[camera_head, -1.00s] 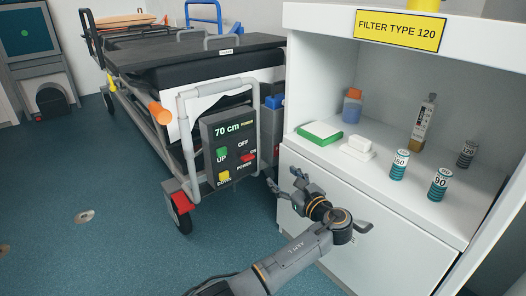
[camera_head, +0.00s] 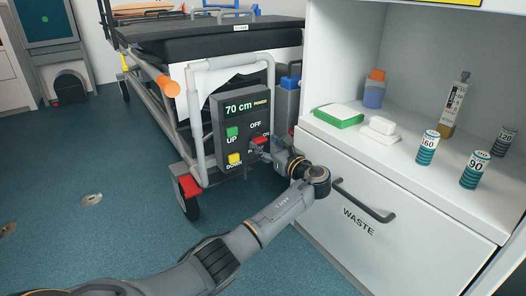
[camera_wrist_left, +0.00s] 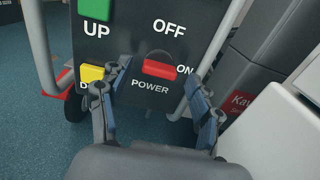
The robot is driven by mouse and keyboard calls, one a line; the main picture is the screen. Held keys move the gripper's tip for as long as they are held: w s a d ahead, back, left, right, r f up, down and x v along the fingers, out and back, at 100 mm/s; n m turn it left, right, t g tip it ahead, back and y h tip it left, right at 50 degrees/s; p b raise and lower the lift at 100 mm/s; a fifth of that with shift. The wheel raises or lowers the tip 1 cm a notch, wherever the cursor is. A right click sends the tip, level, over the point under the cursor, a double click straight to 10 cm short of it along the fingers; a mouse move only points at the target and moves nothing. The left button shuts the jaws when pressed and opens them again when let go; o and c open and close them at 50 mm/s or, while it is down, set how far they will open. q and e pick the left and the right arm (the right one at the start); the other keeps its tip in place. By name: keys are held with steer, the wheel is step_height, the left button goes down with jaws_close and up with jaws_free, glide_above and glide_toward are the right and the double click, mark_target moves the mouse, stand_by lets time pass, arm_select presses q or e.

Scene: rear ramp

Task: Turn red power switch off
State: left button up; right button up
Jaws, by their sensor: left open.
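The red power switch (camera_wrist_left: 160,69) sits on the dark control panel (camera_head: 240,112) at the foot of the stretcher. Its handle points to the ON label, with OFF above it. In the head view the switch (camera_head: 259,140) is partly covered by my left gripper (camera_head: 262,150). In the left wrist view my left gripper (camera_wrist_left: 157,100) is open and empty, its fingers on either side below the switch. I cannot tell whether a finger touches the panel. My right gripper is not in view.
A green UP button (camera_head: 232,133) and a yellow DOWN button (camera_head: 235,158) are on the panel's left. The stretcher frame (camera_head: 191,100) surrounds the panel. A white cabinet with a WASTE drawer (camera_head: 357,222) stands close on the right. The floor at left is clear.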

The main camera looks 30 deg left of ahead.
arm_select(q)
steer(key=shift+b+x, duration=0.4)
steer(key=shift+x, duration=0.6)
